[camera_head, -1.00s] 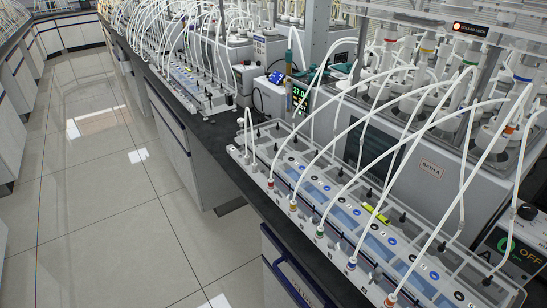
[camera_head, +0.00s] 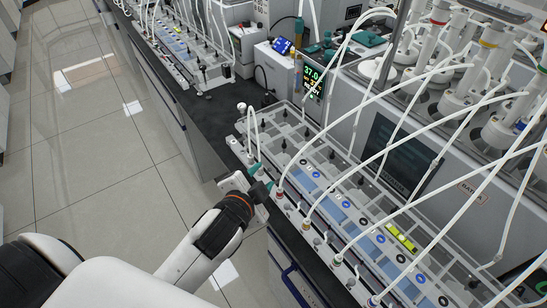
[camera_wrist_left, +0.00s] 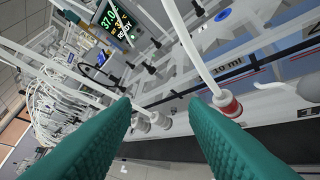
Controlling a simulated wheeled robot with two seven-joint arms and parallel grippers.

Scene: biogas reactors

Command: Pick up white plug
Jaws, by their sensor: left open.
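White plugs (camera_wrist_left: 141,123) sit at the near edge of the clear tray unit, seen between my fingers in the left wrist view. A second white plug (camera_wrist_left: 160,120) is right beside the first. In the head view, a white tube (camera_head: 257,140) curves down to this end of the unit, where my gripper partly hides the plugs. My left gripper (camera_head: 262,179) is open at the unit's near left corner. Its green fingers also show in the left wrist view (camera_wrist_left: 160,108), apart and with nothing held. My right gripper is not in view.
A red-collared plug (camera_wrist_left: 230,108) with a white tube stands close to the right finger. Several long tubes arch over the clear tray unit (camera_head: 340,215). A lit display (camera_head: 314,82) stands behind. The dark bench top (camera_head: 212,115) is partly clear left of the unit.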

